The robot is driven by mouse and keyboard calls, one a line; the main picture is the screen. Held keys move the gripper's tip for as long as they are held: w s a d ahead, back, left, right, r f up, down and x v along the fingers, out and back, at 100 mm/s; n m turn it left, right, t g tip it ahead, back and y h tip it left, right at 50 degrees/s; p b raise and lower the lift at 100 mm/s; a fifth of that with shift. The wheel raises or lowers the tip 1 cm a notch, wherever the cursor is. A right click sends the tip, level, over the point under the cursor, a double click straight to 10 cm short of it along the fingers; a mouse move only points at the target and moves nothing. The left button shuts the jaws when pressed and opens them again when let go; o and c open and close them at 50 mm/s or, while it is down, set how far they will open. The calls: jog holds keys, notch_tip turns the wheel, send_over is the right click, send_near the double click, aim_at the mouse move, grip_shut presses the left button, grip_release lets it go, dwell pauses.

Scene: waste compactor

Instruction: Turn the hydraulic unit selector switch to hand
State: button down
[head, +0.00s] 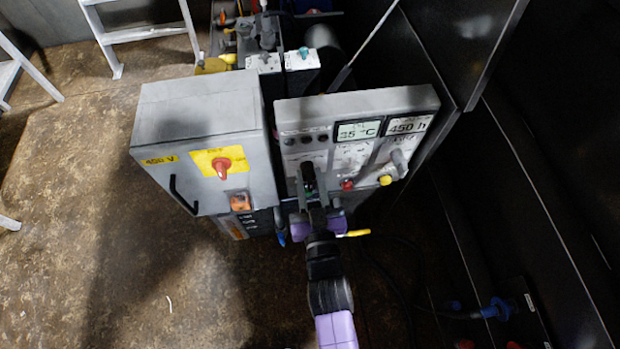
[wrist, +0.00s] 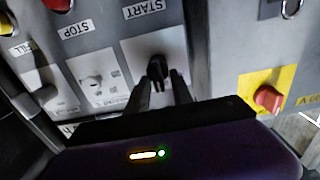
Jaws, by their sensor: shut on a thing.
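The hydraulic unit panel (head: 352,105) is a grey sloped box with a "35 °C" display and a "450 h" display. In the wrist view, a black selector switch (wrist: 156,68) sits on a white plate below the upside-down START label. My gripper (wrist: 165,85) has its two dark fingers closed around this switch, one on each side. In the head view, my gripper (head: 308,178) is at the panel's lower left and largely hides the switch. The switch's handle runs roughly up and down in the wrist view. Its position markings are too blurred or covered to read.
A grey cabinet (head: 165,120) with a red rotary switch (head: 222,166) on a yellow plate stands close left. A grey lever (head: 398,160), a red button (head: 347,185) and a yellow button (head: 385,180) are right of my gripper. A dark wall bounds the right. Floor is open at left.

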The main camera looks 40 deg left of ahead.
jog(key=shift+n, duration=0.3)
jog(key=n, duration=0.2)
jog(key=n+b, duration=0.1)
jog(key=n, duration=0.1)
jog(key=shift+s+a+f, duration=0.15)
jog(key=shift+s, duration=0.05)
jog(key=shift+s+a+f+n+b, duration=0.15)
jog(key=shift+n+b, duration=0.2)
jog(key=shift+n, duration=0.7)
jog(key=shift+s+n+b, duration=0.1)
jog(key=shift+n+b, duration=0.2)
jog(key=shift+n, duration=0.75)
jog(key=c, duration=1.5)
grip_release()
jog(key=shift+o, duration=0.2)
jog(key=p+v, duration=0.1)
jog(key=v, duration=0.7)
jog(key=shift+a, duration=0.1)
